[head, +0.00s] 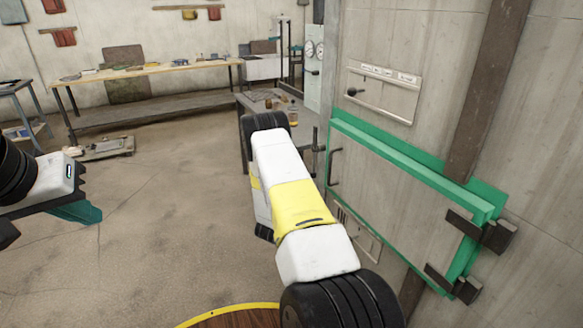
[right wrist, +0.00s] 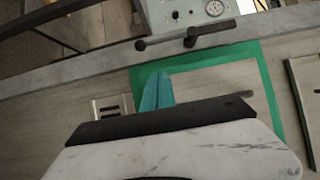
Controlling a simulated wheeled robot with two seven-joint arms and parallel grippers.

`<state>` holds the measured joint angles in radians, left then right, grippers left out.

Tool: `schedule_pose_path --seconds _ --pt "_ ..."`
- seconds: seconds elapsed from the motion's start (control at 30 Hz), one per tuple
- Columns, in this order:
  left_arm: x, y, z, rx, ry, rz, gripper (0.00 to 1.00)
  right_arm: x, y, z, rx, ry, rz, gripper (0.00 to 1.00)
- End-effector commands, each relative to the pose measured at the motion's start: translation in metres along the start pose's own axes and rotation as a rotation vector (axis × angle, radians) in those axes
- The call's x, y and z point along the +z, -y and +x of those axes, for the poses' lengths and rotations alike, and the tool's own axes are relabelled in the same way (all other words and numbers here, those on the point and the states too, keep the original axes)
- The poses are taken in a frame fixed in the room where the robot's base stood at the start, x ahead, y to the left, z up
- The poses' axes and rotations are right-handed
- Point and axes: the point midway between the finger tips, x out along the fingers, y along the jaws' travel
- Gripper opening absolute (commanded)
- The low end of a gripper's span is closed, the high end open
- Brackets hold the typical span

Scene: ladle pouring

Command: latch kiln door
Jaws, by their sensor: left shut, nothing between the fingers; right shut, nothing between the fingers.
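The kiln door (head: 400,205) is a grey panel edged in green, set against the wall at the right of the head view. It lies roughly flat to its green frame; I cannot tell whether a small gap remains. A dark handle (head: 334,166) is on its left side. A dark latch lever (right wrist: 190,38) shows beyond the green edge in the right wrist view. My right gripper (right wrist: 156,92) has its teal fingers shut and empty over the door, apart from the lever in the picture; my arm hides it in the head view. My left gripper (head: 76,212) is shut and empty at far left.
Dark hinge blocks (head: 492,235) stick out at the door's right side. A control panel (head: 384,92) is on the wall above it. A small table (head: 262,100) stands beyond my right arm, and a long workbench (head: 150,70) at the back. The floor at left is largely clear.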

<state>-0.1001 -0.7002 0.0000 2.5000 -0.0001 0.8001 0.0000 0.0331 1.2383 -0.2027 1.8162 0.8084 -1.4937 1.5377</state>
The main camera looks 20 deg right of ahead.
Motion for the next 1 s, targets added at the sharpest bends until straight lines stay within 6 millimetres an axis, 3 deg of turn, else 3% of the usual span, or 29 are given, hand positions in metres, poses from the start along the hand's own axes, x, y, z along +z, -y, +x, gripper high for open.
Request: schedule_pose_path --seconds 0.5,0.7,1.0 --pt "0.000 0.000 0.000 0.000 0.000 0.000 0.00 0.005 0.000 0.099 -0.002 0.002 0.001 0.00" --pt "0.000 0.000 0.000 0.000 0.000 0.000 0.00 0.023 0.000 0.116 -0.001 0.001 0.001 0.00" --pt "0.000 0.000 0.000 0.000 0.000 0.000 0.00 0.029 0.000 0.122 0.000 0.001 -0.001 0.00"
